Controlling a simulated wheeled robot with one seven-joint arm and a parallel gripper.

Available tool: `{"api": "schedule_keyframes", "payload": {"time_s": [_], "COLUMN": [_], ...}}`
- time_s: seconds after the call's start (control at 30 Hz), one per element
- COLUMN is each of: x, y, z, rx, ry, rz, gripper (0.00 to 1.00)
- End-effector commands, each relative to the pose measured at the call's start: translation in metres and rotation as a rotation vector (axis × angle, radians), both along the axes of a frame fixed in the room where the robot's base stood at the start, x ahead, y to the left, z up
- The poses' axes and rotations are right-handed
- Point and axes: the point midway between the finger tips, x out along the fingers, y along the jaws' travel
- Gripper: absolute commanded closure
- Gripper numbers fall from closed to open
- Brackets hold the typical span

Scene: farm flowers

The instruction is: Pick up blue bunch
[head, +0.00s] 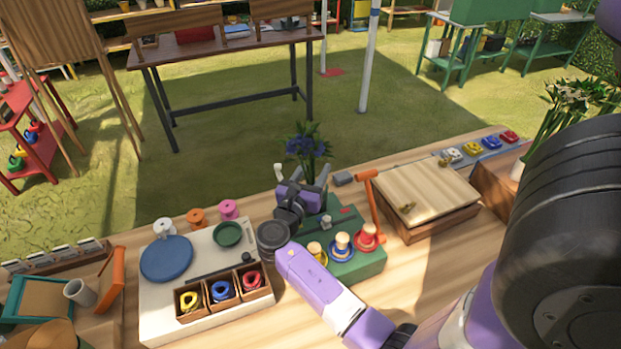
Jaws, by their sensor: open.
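The blue bunch (305,146) shows as dark blue flowers with green leaves. It stands upright at the far side of the table, just beyond my gripper (303,182). My gripper is open, and its fingers point away from me toward the lower part of the bunch. The stems and whatever holds the bunch are mostly hidden behind my gripper and wrist. I cannot tell whether the fingers touch the stems.
A green block (352,262) with colored pegs lies under and right of my wrist. An orange post (373,208) and a wooden box (425,193) stand to the right. A white board (160,309) with a blue disc and spools lies left.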

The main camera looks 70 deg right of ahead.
Motion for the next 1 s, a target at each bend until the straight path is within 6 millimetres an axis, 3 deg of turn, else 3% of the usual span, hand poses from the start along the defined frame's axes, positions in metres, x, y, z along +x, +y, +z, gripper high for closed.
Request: {"api": "schedule_keyframes", "payload": {"time_s": [0.13,0.37,0.77,1.0], "x": [0.0,0.0,0.0,0.0], "y": [0.0,0.0,0.001,0.0], "z": [0.0,0.0,0.001,0.02], "rx": [0.0,0.0,0.0,-0.001], "ry": [0.0,0.0,0.0,-0.002], "rz": [0.0,0.0,0.001,0.0], "gripper": [0.55,1.0,1.0,1.0]}}
